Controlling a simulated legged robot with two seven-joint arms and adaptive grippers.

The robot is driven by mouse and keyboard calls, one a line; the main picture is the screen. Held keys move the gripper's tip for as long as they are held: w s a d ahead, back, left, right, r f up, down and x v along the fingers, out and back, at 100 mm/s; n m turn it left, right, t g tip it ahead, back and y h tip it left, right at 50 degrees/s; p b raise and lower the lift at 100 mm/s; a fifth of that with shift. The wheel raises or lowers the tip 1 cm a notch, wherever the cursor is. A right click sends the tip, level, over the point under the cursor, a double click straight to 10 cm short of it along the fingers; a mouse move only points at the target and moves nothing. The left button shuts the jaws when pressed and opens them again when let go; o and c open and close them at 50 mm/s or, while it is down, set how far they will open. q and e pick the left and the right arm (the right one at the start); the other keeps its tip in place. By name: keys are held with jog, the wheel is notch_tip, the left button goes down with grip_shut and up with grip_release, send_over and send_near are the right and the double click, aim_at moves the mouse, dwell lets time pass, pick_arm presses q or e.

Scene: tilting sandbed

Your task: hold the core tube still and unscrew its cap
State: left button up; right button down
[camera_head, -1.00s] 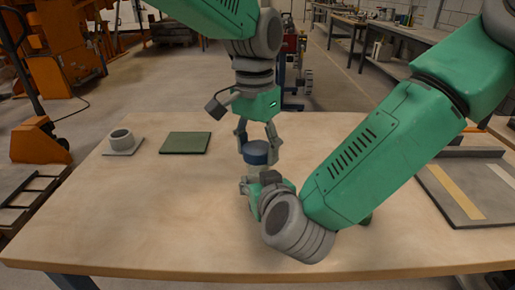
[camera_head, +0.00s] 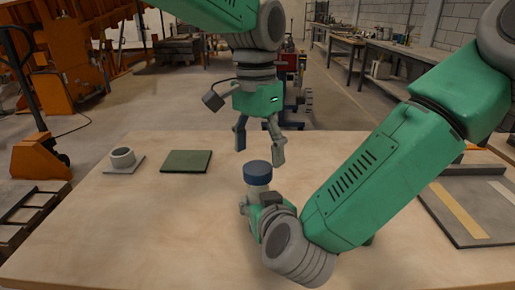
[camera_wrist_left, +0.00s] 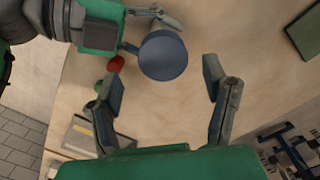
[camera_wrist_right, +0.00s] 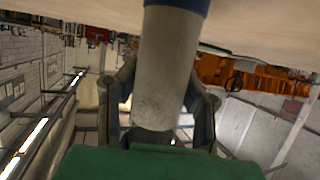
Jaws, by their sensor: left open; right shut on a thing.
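The core tube (camera_head: 258,187) is pale grey and stands upright in the middle of the table. Its dark blue cap (camera_head: 257,170) sits on the top end. My right gripper (camera_wrist_right: 163,90) is shut on the tube body, below the cap; the tube fills the space between its fingers in the right wrist view. My left gripper (camera_head: 260,156) points down, open and empty, above the cap and apart from it. In the left wrist view the round cap top (camera_wrist_left: 163,54) lies beyond the spread fingertips. The cap's thread is hidden.
A grey ring-shaped holder (camera_head: 122,158) on a plate and a dark green pad (camera_head: 185,162) lie at the back left of the table. A grey tray (camera_head: 440,207) with a yellow strip is at the right. A small red object (camera_wrist_left: 116,64) shows near the cap. The front left is clear.

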aim_at(257, 167)
pick_arm(q)
jog(key=m, duration=0.3)
jog(key=shift+s+d+r+m, duration=0.2)
jog(key=shift+s+d+m, duration=0.1)
jog(key=shift+s, duration=0.05)
pick_arm(e)
jog(key=shift+f, duration=0.1)
pick_arm(q)
jog(key=shift+r+m, duration=0.35)
jog(key=shift+m, duration=0.75)
jog(key=m, duration=0.1)
jog(key=r+m, duration=0.1)
jog(key=shift+w+a+r+m, duration=0.25)
jog(key=shift+w+m, duration=0.1)
jog(key=shift+m, duration=0.05)
jog(key=shift+w+a+r+m, duration=0.2)
jog(key=shift+a+m, duration=0.05)
jog(key=shift+m, duration=0.35)
notch_tip(257, 167, down, 8)
jog(key=shift+s+d+r, duration=0.1)
jog(key=shift+d+r, duration=0.05)
jog(key=shift+r, duration=0.05)
